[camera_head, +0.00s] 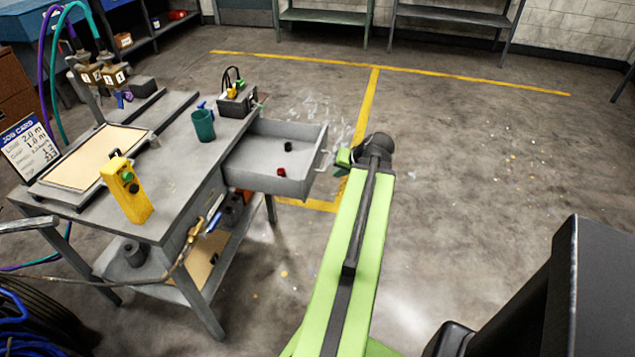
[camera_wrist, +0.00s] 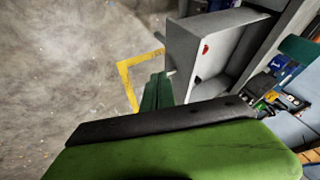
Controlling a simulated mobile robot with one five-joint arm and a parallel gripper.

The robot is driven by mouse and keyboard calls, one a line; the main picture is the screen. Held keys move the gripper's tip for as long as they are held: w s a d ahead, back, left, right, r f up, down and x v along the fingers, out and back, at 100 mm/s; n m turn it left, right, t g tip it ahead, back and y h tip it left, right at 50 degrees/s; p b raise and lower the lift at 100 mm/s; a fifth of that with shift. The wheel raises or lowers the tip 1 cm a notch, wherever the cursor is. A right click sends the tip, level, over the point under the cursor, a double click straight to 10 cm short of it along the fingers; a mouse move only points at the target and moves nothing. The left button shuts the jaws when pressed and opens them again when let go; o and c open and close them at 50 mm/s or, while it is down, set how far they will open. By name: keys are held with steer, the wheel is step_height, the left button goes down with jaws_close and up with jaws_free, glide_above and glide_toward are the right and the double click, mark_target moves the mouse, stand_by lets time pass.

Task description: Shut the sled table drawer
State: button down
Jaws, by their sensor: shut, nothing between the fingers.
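The sled table (camera_head: 175,165) stands at the left in the head view. Its grey drawer (camera_head: 243,172) is pulled out toward the right and holds a small red piece (camera_head: 281,172) and a small dark piece (camera_head: 288,146). The drawer's handle (camera_head: 322,161) is on its front face. My gripper (camera_head: 343,158) is just outside that front, close to the handle; I cannot tell whether they touch. In the wrist view my green fingers (camera_wrist: 158,92) are together and empty, beside the drawer (camera_wrist: 184,47) front.
A green cup (camera_head: 203,125), a yellow control box (camera_head: 125,190) and a dark box with buttons (camera_head: 238,100) stand on the tabletop. Yellow lines (camera_head: 370,95) mark the floor. Shelving (camera_head: 325,15) stands along the back wall.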

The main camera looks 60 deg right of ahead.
steer(key=b, duration=0.9)
glide_toward(311, 181)
step_height(311, 181, down, 5)
steer(key=s+d, duration=0.1)
steer(key=d, duration=0.1)
steer(key=shift+w+a+r+p, duration=0.15)
steer(key=shift+w+p, duration=0.05)
steer(key=shift+w, duration=0.4)
steer(key=shift+w+a+r+p, duration=0.15)
steer(key=shift+w+a+r, duration=0.05)
steer(key=shift+w, duration=0.45)
steer(key=shift+w+a+r+p, duration=0.15)
steer(key=shift+w+p, duration=0.05)
steer(key=shift+w, duration=0.4)
